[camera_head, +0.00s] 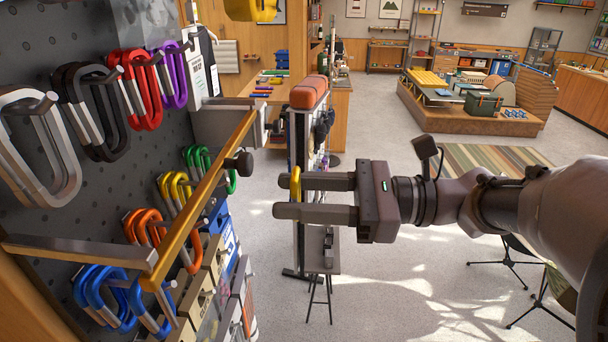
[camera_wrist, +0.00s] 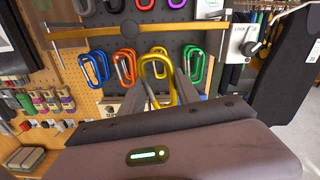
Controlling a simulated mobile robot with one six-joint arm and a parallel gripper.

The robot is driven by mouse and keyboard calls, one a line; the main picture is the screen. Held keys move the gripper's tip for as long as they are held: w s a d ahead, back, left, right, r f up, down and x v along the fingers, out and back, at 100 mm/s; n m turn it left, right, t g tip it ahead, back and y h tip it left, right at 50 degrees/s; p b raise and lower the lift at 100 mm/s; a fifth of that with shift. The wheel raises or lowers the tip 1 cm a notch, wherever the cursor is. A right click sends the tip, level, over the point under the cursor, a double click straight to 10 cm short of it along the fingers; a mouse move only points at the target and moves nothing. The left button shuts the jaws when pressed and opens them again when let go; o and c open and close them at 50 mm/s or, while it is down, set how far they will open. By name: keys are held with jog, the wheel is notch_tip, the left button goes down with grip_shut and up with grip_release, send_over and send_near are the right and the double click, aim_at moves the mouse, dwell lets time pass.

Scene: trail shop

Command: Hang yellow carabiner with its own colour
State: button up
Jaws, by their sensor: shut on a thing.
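My gripper (camera_head: 290,197) is shut on a yellow carabiner (camera_head: 295,184), held upright between its fingertips in open space right of the pegboard. In the wrist view the held yellow carabiner (camera_wrist: 146,66) shows between the fingers, in line with the lower row on the board. Hanging yellow carabiners (camera_head: 174,190) are on a lower-row hook, between the orange carabiners (camera_head: 147,228) and the green carabiners (camera_head: 205,160). The held one partly hides them in the wrist view. Blue carabiners (camera_head: 96,292) hang nearest in that row.
A brass rail (camera_head: 208,190) with a dark knob (camera_head: 239,163) runs in front of the lower row. Silver (camera_head: 60,150), black (camera_head: 82,105), red (camera_head: 140,88) and purple (camera_head: 177,75) carabiners hang above. A stand with an orange top (camera_head: 309,92) rises behind my gripper.

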jog(key=a, duration=0.2)
jog(key=p, duration=0.2)
send_near(187, 192)
jog(key=shift+a+r, duration=0.2)
jog(key=shift+r, duration=0.05)
jog(key=shift+a, duration=0.5)
dwell(0.6)
jog(key=shift+w+a, duration=0.15)
jog(key=shift+a, duration=1.5)
jog(key=shift+f, duration=0.1)
jog(key=shift+a+f, duration=0.2)
jog(key=shift+a, duration=0.5)
